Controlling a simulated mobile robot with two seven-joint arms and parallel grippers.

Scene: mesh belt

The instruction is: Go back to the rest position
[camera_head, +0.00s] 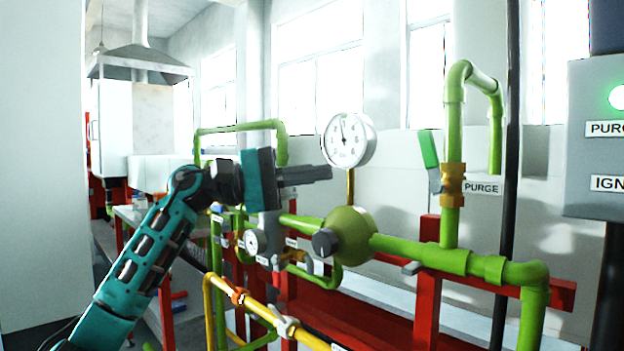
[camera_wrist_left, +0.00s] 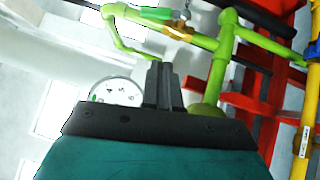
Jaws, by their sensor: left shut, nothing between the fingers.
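My left gripper (camera_head: 318,174) is shut and empty, held level in the air just left of the large round pressure gauge (camera_head: 349,139). Its arm comes in from the lower left. In the left wrist view the closed fingers (camera_wrist_left: 163,68) point toward the green pipework, with the gauge (camera_wrist_left: 116,92) partly hidden behind the gripper body. In the head view the fingers overlap the space in front of the wall, above the green regulator (camera_head: 351,236) with its black knob. I cannot tell the exact gap between them. My right gripper is not in view.
Green pipes (camera_head: 452,258) run across on a red frame (camera_head: 428,285). A purge valve with a green handle (camera_head: 429,149) stands to the right. A yellow pipe (camera_head: 263,311) runs below. A grey control box (camera_head: 594,135) is at far right. Open air lies above the gripper.

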